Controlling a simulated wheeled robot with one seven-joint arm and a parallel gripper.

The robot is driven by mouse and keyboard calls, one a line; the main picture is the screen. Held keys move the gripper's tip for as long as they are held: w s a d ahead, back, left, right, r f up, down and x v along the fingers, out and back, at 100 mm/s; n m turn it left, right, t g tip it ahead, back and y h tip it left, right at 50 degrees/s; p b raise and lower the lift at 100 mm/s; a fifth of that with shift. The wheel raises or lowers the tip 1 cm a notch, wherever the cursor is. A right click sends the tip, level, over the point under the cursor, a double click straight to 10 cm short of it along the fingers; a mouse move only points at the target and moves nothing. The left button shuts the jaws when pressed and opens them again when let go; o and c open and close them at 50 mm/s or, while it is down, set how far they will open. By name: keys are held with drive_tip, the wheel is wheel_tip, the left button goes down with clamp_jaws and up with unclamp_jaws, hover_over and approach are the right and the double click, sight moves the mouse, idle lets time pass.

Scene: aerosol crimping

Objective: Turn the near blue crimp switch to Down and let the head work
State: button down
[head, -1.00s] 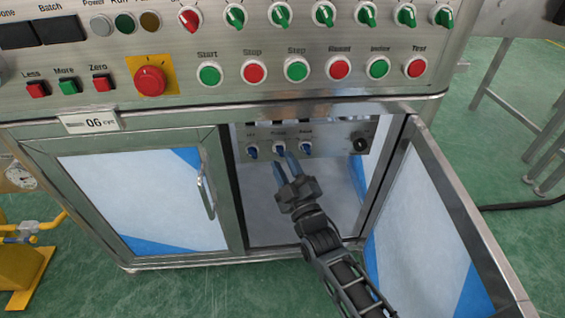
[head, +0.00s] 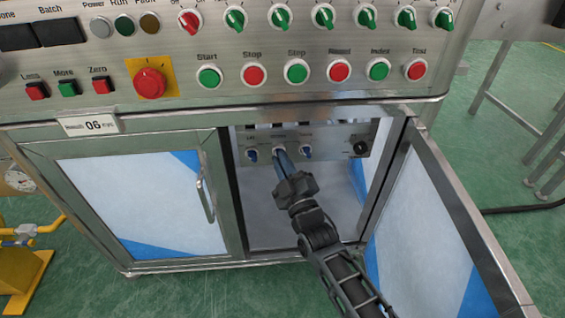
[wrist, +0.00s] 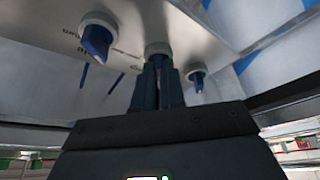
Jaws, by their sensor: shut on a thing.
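A small panel inside the open cabinet carries three blue switches in a row. The left switch (head: 252,154) and the right switch (head: 307,153) stand free. The middle switch is mostly hidden by my gripper (head: 281,156), whose fingers are shut on it. In the wrist view my gripper (wrist: 157,78) has its two fingers close together against the middle switch's pale round collar (wrist: 158,48). The outer blue switches show there at the left (wrist: 96,42) and right (wrist: 197,80). The labels are too small to read surely, and the middle switch's angle is hidden.
A black knob (head: 360,147) sits at the panel's right end. The open door (head: 440,215) stands to the right of my arm, and the closed left door (head: 140,200) has a handle (head: 206,190). Above are push buttons and a red emergency knob (head: 150,83). The cabinet floor is clear.

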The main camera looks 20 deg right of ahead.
drive_tip(key=shift+a+f+m, duration=0.1)
drive_tip(key=shift+m, duration=0.3)
drive_tip(key=shift+w+a+m+g+h, duration=0.15)
drive_tip(key=shift+m+g+h, duration=0.45)
drive_tip(key=shift+m+h, duration=2.4)
drive_tip(key=shift+s+a+m+g+h, duration=0.15)
drive_tip(key=shift+m+g+h, duration=0.5)
drive_tip(key=shift+m, duration=4.55)
drive_tip(key=shift+w+a+m+g+h, duration=0.15)
drive_tip(key=shift+m+g+h, duration=0.4)
drive_tip(key=shift+m+h, duration=2.45)
drive_tip(key=m+y, duration=0.2)
drive_tip(key=shift+m+p, duration=0.3)
drive_tip(key=c, duration=1.2)
unclamp_jaws()
drive_tip(key=shift+p+v, duration=0.95)
drive_tip(key=shift+v, duration=3)
